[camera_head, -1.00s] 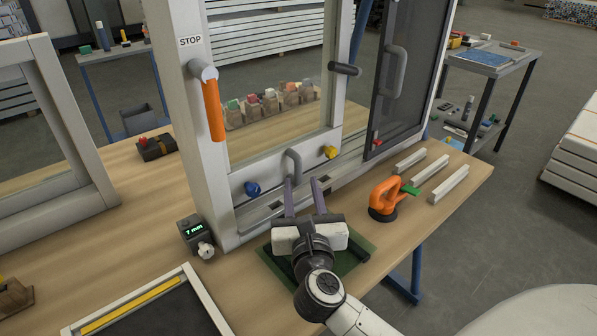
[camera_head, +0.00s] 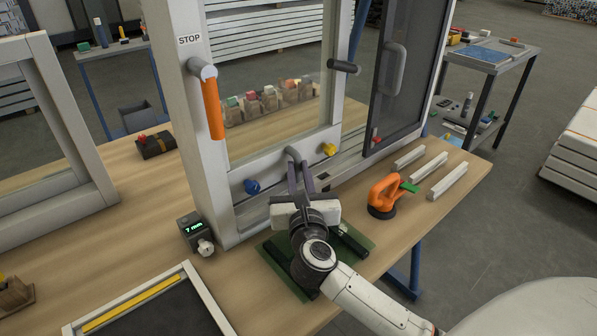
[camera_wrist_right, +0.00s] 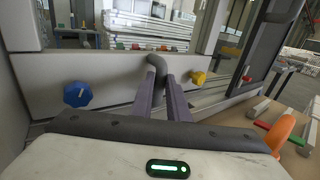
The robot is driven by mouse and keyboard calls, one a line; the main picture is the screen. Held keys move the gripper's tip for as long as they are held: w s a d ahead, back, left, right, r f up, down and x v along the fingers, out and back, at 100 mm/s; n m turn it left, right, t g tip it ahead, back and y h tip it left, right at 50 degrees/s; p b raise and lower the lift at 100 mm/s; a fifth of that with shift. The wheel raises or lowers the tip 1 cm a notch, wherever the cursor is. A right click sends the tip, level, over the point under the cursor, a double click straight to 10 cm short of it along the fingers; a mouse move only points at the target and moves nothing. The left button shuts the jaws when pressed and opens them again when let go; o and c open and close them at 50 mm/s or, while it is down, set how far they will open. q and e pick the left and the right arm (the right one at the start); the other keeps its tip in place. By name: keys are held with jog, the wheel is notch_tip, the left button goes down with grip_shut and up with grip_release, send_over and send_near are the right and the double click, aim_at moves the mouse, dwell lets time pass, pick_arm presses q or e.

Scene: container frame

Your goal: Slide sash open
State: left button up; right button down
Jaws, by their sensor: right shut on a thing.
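The window stands upright on the bench, with a white sash rail (camera_head: 238,178) under its glass. A grey curved handle (camera_head: 292,153) is fixed to this rail; it also shows in the right wrist view (camera_wrist_right: 156,60). My right gripper (camera_head: 300,168) is shut on the handle, its two purple-grey fingers close together. The fingers (camera_wrist_right: 166,88) cover the handle's lower part in the wrist view. A blue knob (camera_head: 251,186) sits left of the handle and a yellow knob (camera_head: 329,149) right of it. My left gripper is not in view.
An orange lever (camera_head: 213,108) hangs on the left post near a STOP label. A dark-screened panel (camera_head: 402,85) stands at the right. An orange suction cup (camera_head: 384,196) and white strips (camera_head: 448,182) lie right of my arm. A 7 mm gauge (camera_head: 193,229) stands at left.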

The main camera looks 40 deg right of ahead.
jog(key=d, duration=0.2)
jog(key=d+p, duration=0.1)
jog(key=d, duration=0.5)
jog(key=shift+w+p, duration=0.35)
jog(key=shift+p, duration=0.05)
jog(key=c, duration=1.7)
grip_release()
jog(key=v, duration=1)
jog(key=shift+s+a+b, duration=0.1)
jog(key=shift+s+b, duration=0.1)
jog(key=shift+b, duration=0.15)
